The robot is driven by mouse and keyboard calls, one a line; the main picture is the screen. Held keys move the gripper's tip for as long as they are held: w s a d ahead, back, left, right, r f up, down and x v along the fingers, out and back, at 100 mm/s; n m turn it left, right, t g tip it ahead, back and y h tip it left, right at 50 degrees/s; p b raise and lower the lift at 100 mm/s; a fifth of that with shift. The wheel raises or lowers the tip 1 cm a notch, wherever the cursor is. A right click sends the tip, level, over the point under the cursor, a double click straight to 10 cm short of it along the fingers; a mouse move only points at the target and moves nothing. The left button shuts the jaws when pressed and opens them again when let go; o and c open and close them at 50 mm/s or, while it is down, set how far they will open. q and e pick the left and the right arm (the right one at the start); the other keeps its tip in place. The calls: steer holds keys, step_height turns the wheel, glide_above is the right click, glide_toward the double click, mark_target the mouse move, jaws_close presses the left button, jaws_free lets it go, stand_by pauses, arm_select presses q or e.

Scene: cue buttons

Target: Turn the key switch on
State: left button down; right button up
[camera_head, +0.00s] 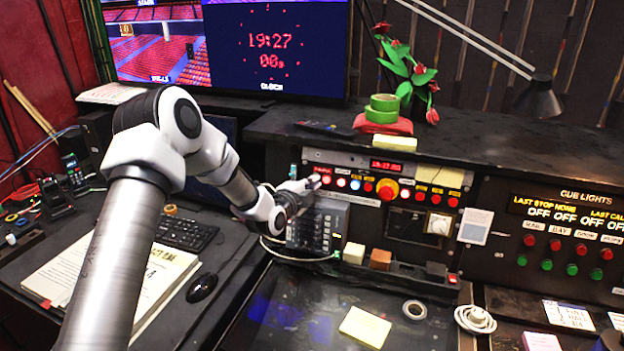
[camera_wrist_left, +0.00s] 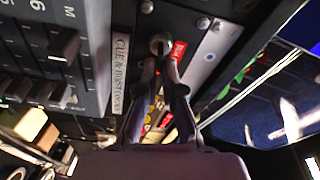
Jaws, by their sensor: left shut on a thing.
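My left gripper (camera_head: 314,183) reaches in from the left to the left end of the button panel (camera_head: 436,177). In the left wrist view its two fingers (camera_wrist_left: 160,64) point at a round metal key switch (camera_wrist_left: 160,41) beside a red label. The fingers are closed around its near part, which they partly hide. In the head view the gripper covers the key switch, so its turned position cannot be read. My right gripper is not in view.
A lit row of buttons with a big red one (camera_head: 387,189) lies just right of the gripper. A red-digit display (camera_head: 386,166) sits above. A monitor (camera_head: 277,47) stands behind the arm.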

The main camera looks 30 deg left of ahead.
arm_select(q)
steer(key=shift+w+a+r+m+p, duration=0.1)
steer(key=shift+m+p, duration=0.15)
steer(key=shift+m, duration=0.35)
steer(key=shift+r+m+p, duration=0.1)
steer(key=shift+m+p, duration=0.15)
steer(key=shift+m, duration=0.35)
steer(key=c, duration=1.5)
jaws_free()
steer(key=shift+c, duration=0.2)
steer(key=shift+o, duration=1.1)
steer(key=shift+w+a+f, duration=0.1)
steer(key=shift+a+f, duration=0.1)
steer(key=shift+f, duration=0.15)
steer(key=shift+s, duration=0.3)
steer(key=s+d+r, duration=0.1)
steer(key=s, duration=1)
steer(key=shift+r, duration=0.4)
